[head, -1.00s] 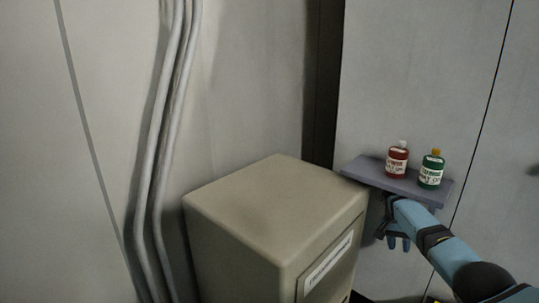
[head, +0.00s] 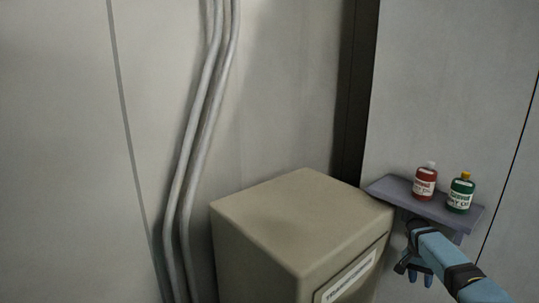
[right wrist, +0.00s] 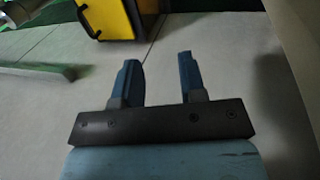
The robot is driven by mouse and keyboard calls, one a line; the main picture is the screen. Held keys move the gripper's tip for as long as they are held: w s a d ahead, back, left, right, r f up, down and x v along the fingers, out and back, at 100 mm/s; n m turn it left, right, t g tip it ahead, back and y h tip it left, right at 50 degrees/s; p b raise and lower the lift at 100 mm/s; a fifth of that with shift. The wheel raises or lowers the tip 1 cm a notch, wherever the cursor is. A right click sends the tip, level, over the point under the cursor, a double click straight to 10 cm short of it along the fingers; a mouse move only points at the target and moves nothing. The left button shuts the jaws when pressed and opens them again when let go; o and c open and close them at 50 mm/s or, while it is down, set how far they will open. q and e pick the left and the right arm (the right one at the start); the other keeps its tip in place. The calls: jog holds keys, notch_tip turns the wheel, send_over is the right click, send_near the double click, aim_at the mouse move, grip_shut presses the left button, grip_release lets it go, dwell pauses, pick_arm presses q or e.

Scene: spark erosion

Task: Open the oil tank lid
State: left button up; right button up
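No lid that I can clearly tell as the oil tank lid shows in these views. My right gripper (head: 419,279) hangs below a small shelf at the right of the head view, beside a beige box-shaped cabinet. In the right wrist view its two blue fingers (right wrist: 158,80) stand apart with nothing between them, so it is open and empty. My left gripper is not in view.
The beige cabinet (head: 290,222) has a label on its front. The grey shelf (head: 405,191) holds a red bottle (head: 424,185) and a green bottle (head: 460,195). Grey pipes (head: 203,130) run down the wall. The right wrist view shows a yellow and black object (right wrist: 108,18) on the floor.

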jog(key=s+a+f+n+t, duration=0.1)
jog(key=s+a+f+n, duration=0.2)
jog(key=f, duration=0.4)
jog(key=s+a+f+n+t, duration=0.1)
jog(key=s+a+f+t, duration=0.15)
jog(key=a+f, duration=0.35)
jog(key=s+a+f+n+t+y, duration=0.1)
jog(key=s+a+f+n, duration=0.1)
jog(key=s+a+f, duration=0.4)
jog(key=s+a+f+n+t+y, duration=0.1)
jog(key=s+a+f+n+t, duration=0.2)
jog(key=s, duration=0.5)
jog(key=s+a+n+t+y, duration=0.1)
jog(key=s+a+t+y, duration=0.1)
jog(key=s+a, duration=0.65)
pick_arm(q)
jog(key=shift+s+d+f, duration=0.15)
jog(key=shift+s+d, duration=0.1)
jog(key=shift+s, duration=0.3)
pick_arm(e)
jog(key=s+r+n+t, duration=0.1)
jog(key=s+r+t, duration=0.1)
jog(key=s+r, duration=0.3)
jog(key=s+r+n+t, duration=0.1)
jog(key=s+r, duration=0.4)
jog(key=s, duration=0.5)
jog(key=shift+s+r+t+y, duration=0.15)
jog(key=shift+s+t+y, duration=0.15)
jog(key=shift+t, duration=0.15)
